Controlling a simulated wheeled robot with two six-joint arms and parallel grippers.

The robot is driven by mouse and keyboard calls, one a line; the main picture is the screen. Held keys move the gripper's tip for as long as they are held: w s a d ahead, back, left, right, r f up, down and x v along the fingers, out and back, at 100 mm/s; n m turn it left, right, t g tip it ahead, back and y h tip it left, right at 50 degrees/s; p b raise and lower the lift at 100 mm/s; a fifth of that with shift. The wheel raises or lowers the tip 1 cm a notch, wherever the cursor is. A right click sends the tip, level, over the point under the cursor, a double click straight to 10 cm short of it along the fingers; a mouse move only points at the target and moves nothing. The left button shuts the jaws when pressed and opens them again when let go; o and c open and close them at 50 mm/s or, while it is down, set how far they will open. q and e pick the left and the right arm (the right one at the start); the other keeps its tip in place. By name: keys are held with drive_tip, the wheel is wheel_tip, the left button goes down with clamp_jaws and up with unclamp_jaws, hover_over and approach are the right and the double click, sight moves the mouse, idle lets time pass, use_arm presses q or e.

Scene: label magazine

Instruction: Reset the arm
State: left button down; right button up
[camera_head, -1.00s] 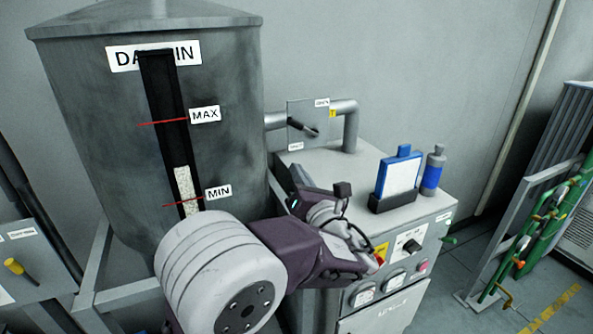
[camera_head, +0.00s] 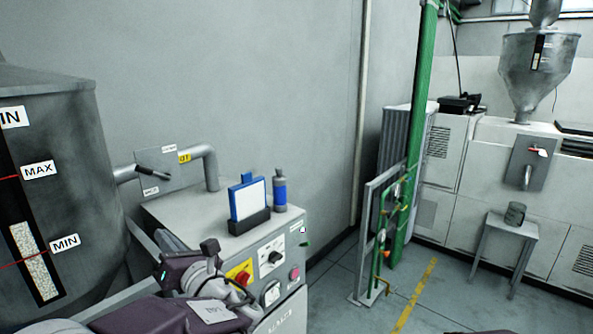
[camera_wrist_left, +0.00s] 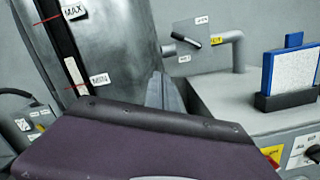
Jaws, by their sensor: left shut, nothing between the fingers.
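My left arm (camera_head: 180,313), with dark purple links, comes in at the lower left of the head view, in front of the control cabinet. Its wrist covers part of the cabinet's left side. My left gripper's fingers (camera_wrist_left: 166,92) show as grey tips together above the purple link in the left wrist view, empty, with the grey tank behind them. My right gripper is not in view.
The control cabinet (camera_head: 180,210) carries a blue-framed board in a black holder (camera_head: 249,222) and a blue-grey bottle (camera_head: 280,189). A lever plate (camera_head: 167,171) is behind. The tank (camera_head: 75,130) stands left. Green pipes (camera_head: 412,130) and a stool (camera_head: 512,232) stand right. Floor between is clear.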

use_arm(q)
drive_tip(key=s+a+f+n+g+b, duration=0.2)
drive_tip(key=s+a+f+n+g, duration=0.3)
drive_tip(key=s+a+f+g, duration=0.4)
drive_tip(key=s+d+f+n+g+h, duration=0.1)
drive_tip(key=s+f+n+g+h, duration=0.2)
drive_tip(key=f, duration=0.5)
drive_tip(key=s+f+n+g+h, duration=0.1)
drive_tip(key=s+f+n+h, duration=0.1)
drive_tip(key=s+f+n, duration=0.55)
drive_tip(key=s+d+f+n+g+h+b, duration=0.1)
drive_tip(key=s+d+f+n+h, duration=0.2)
drive_tip(key=d+f+n+h, duration=0.45)
drive_tip(key=w+d+f+n+t+h, duration=0.2)
drive_tip(key=w+d+f+n, duration=0.1)
drive_tip(key=d+n, duration=0.6)
drive_tip(key=shift+w+d+f, duration=0.15)
drive_tip(key=shift+w+f, duration=0.05)
drive_tip(key=shift+w, duration=0.25)
idle(1.1)
